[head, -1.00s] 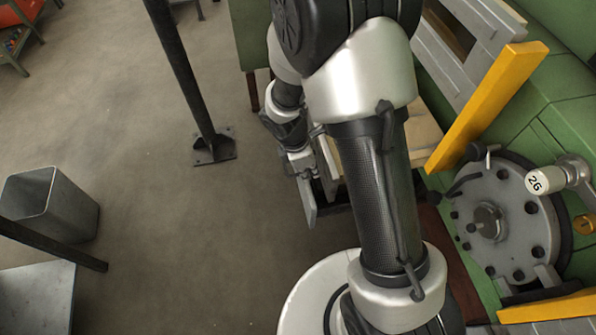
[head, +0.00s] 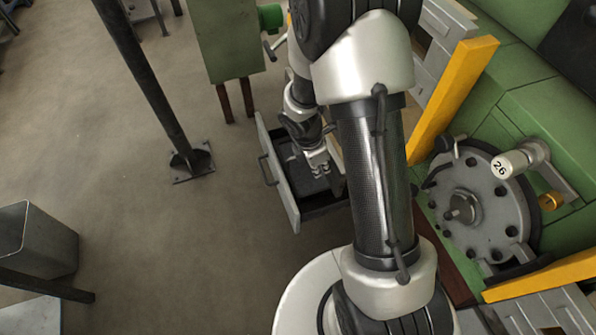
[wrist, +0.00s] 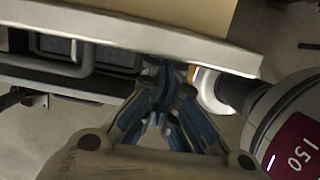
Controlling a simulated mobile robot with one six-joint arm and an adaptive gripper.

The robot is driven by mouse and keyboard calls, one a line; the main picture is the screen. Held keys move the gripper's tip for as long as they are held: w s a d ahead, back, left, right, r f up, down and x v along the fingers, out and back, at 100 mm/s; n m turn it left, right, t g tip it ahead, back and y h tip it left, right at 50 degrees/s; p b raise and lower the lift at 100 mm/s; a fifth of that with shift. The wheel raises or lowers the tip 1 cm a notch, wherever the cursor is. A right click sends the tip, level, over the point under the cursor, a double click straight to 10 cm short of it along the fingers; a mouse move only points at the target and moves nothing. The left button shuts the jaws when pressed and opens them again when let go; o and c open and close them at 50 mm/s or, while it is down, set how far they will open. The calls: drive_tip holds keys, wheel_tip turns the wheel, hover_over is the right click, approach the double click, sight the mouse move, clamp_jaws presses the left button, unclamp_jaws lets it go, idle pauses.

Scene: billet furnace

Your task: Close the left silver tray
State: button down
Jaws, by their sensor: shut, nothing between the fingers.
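A silver tray (head: 266,152), like a drawer with a grey front and a bar handle, stands pulled out to the left of my arm in the head view. Its dark inside shows behind the front. My gripper (head: 320,167) appears over the tray's inside, behind its front panel; I cannot tell whether it touches. In the wrist view, my gripper's fingers (wrist: 163,88) are shut and empty, close to a pale edge. A grey bar handle (wrist: 75,68) shows to their left. My forearm hides the tray's right side.
A green cabinet (head: 222,45) on brown legs stands behind the tray. A dark post (head: 150,85) rises from the floor at the left. A yellow bar (head: 450,95) and a round grey flange (head: 468,207) are at the right.

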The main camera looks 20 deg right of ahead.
drive_tip(key=d+p, duration=0.6)
drive_tip(key=d, duration=1.1)
drive_tip(key=shift+d, duration=0.35)
